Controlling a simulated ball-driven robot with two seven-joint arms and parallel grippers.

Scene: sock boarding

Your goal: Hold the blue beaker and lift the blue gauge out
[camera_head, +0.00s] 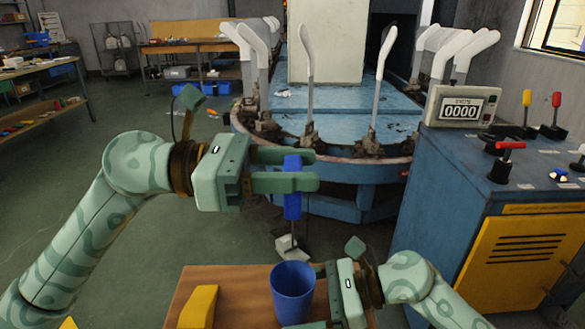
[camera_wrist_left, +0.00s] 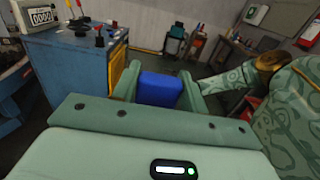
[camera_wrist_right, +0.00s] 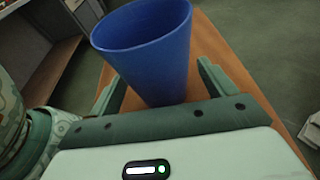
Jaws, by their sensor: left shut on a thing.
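The blue gauge (camera_head: 292,205) is a long upright blue bar, held in the air above the beaker. My left gripper (camera_head: 290,171) is shut on it near its upper part. Its blue top also shows between the fingers in the left wrist view (camera_wrist_left: 160,90). The blue beaker (camera_head: 293,293) stands upright on a brown board, clear of the gauge's lower end. My right gripper (camera_wrist_right: 160,72) has one finger on each side of the beaker, which also shows in the right wrist view (camera_wrist_right: 150,50). Whether both fingers press on its wall is unclear.
A yellow block (camera_head: 198,307) lies on the brown board (camera_head: 235,275) left of the beaker. Behind stands a blue machine with upright white sock forms (camera_head: 307,60). A blue control cabinet (camera_head: 450,180) with levers and a counter stands at the right.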

